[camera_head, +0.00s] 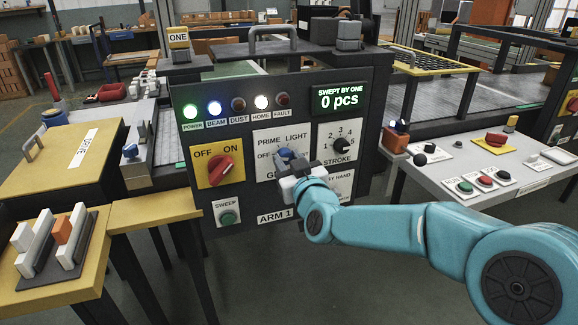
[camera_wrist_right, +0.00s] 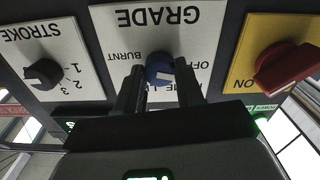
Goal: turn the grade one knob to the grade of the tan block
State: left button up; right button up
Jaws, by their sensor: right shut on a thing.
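The grade knob (camera_head: 285,154) is blue and sits on a white plate marked PRIME, LIGHT and OFF, on the dark control panel. It also shows in the right wrist view (camera_wrist_right: 160,66), where the plate reads GRADE, BURNT and OFF upside down. My right gripper (camera_head: 292,168) reaches the knob from below, its two fingers on either side of it, shut on it. A small pale mark shows on the knob, but its exact setting is unclear. My left gripper is out of view.
A red OFF/ON switch (camera_head: 220,170) is left of the knob and a black STROKE knob (camera_head: 341,145) right of it. A green SWEEP button (camera_head: 227,217) sits below. A grey table (camera_head: 440,180) with buttons stands at the right.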

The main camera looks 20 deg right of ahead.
jog(key=m+b, duration=0.4)
jog(key=m, duration=0.1)
jog(key=shift+f+b, duration=0.2)
jog(key=shift+b, duration=0.1)
jog(key=m+b, duration=0.1)
jog(key=m, duration=0.2)
jog(key=shift+b, duration=0.4)
jog(key=shift+r+m+b, duration=0.1)
jog(key=shift+m+b, duration=0.3)
jog(key=shift+m, duration=0.3)
jog(key=o, duration=1)
jog(key=shift+o, duration=0.2)
jog(key=shift+r, duration=0.1)
